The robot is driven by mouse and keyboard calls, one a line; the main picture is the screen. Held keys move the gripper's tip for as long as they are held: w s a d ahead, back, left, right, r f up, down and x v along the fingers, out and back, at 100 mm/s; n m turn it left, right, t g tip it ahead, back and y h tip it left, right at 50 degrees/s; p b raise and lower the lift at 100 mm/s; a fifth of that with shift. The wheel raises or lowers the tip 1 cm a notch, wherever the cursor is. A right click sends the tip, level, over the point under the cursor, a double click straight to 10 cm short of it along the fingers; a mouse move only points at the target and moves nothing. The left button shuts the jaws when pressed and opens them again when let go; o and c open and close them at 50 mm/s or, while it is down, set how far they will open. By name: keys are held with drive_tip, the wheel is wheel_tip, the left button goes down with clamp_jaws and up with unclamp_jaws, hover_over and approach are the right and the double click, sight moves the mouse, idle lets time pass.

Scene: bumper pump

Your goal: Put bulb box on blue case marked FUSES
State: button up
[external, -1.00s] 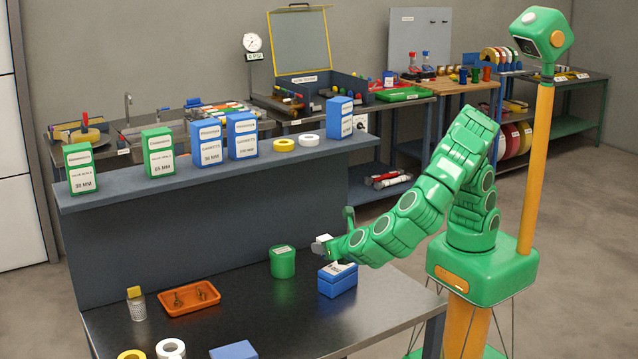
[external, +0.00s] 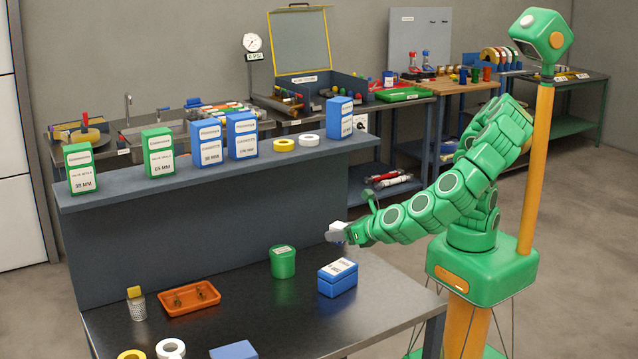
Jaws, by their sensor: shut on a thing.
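The bulb box, seen as a small white box (external: 336,232), is at the tip of my gripper (external: 344,234). My gripper is shut on it and holds it in the air above the bench. The fingers are small here and partly hidden by the box and wrist. A blue case (external: 337,285) with a white label on its lid sits on the dark bench top, below the gripper and apart from it. The label's print is too small to read.
A green canister (external: 283,263) stands left of the blue case. An orange tray (external: 189,300), a glass shaker (external: 137,308), tape rolls (external: 170,349) and another blue object (external: 234,350) are on the bench (external: 270,318). A raised shelf (external: 215,177) with boxes runs behind.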

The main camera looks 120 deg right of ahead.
sight(340, 267)
drive_tip(key=shift+f+n+t, duration=0.2)
drive_tip(key=shift+n+t, duration=0.1)
drive_tip(key=shift+t, duration=0.1)
drive_tip(key=shift+f, duration=3.65)
drive_tip(key=shift+f, duration=0.15)
drive_tip(key=o, duration=1)
drive_tip(key=shift+o, duration=0.2)
drive_tip(key=v, duration=1.2)
drive_tip(key=shift+r, duration=0.35)
